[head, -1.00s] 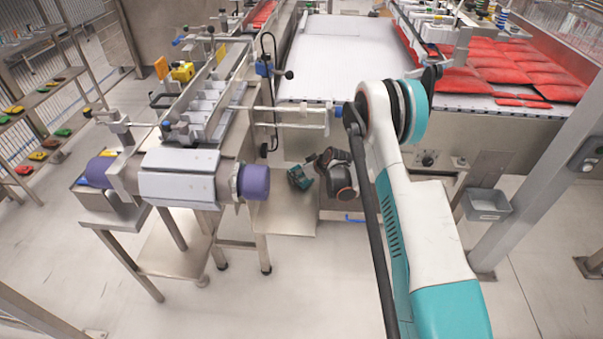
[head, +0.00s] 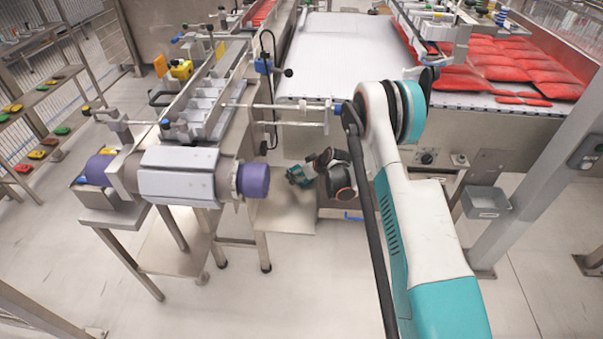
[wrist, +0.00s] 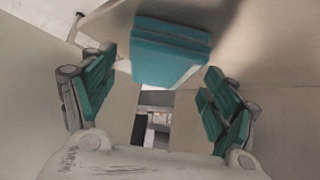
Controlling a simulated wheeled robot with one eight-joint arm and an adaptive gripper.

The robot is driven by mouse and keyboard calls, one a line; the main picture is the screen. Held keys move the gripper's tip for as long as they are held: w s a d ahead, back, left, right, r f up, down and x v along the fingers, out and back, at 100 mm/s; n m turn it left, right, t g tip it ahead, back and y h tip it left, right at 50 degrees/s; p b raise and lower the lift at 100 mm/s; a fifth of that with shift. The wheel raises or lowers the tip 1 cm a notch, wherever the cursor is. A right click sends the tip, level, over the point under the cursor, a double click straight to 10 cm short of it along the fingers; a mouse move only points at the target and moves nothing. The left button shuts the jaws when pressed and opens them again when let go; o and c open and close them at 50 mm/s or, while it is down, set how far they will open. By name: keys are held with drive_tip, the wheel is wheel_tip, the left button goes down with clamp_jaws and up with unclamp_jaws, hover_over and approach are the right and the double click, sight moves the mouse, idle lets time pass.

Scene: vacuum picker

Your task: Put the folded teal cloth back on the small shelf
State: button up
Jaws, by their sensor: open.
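The folded teal cloth (wrist: 168,52) shows in the wrist view as a layered block ahead of my gripper, against a pale grey-beige surface. My gripper (wrist: 160,78) is open, with one teal-padded finger on each side of the view. The cloth lies beyond and between the fingers, and neither finger visibly touches it. In the head view my gripper (head: 299,175) is low beside the purple roller end, over a small metal shelf (head: 285,217). I cannot make out the cloth in the head view; my gripper and wrist may hide it.
A machine with a purple roller end (head: 253,180) stands close left of my gripper. The front floor is clear.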

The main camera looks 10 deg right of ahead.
drive_tip(key=v, duration=1.2)
idle(1.5)
